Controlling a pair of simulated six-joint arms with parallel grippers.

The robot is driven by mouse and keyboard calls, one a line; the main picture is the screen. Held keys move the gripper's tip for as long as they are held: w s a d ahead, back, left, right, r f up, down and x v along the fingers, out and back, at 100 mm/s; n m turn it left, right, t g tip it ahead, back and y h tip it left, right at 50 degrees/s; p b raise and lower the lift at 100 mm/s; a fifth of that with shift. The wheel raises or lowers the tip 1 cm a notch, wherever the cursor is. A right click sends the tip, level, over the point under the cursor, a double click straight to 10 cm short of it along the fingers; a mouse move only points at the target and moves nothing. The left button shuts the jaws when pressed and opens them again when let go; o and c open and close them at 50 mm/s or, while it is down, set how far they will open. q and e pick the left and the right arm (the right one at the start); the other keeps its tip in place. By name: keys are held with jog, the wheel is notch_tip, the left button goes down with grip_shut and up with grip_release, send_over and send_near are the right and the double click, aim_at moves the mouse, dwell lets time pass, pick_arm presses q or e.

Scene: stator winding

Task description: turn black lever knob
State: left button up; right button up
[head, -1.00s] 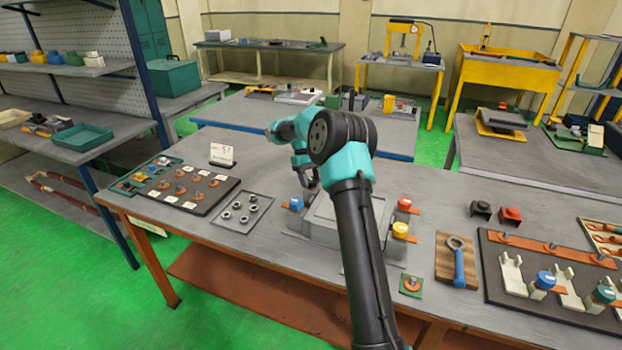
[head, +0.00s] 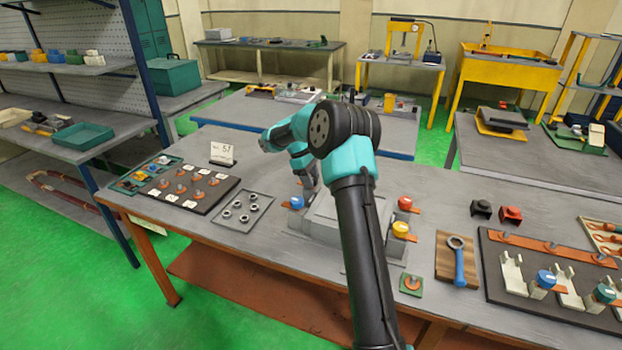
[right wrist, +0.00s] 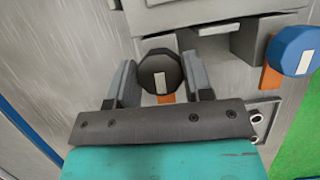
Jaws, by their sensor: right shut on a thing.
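The black lever knob (right wrist: 160,72) shows in the right wrist view as a dark, many-sided disc with a pale bar mark on its face. My right gripper (right wrist: 163,85) is shut on it, with one grey finger on each side. In the head view my right gripper (head: 308,186) is down at the back left of the grey box (head: 330,222), and the black knob cannot be made out there. A blue knob (right wrist: 292,52) sits on an orange lever right of the black one; it also shows in the head view (head: 297,202). My left gripper is not in view.
Red (head: 405,203) and yellow (head: 400,229) knobs stand at the box's right side. A plate with several metal nuts (head: 243,211) lies left of the box. A ring-ended blue tool (head: 459,262) lies on a wooden board to the right. Bench space behind the box is clear.

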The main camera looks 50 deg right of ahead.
jog(key=o, duration=0.9)
jog(key=shift+w+r, duration=0.1)
jog(key=shift+r, duration=0.05)
jog(key=v, duration=1.7)
jog(key=shift+a+r, duration=0.15)
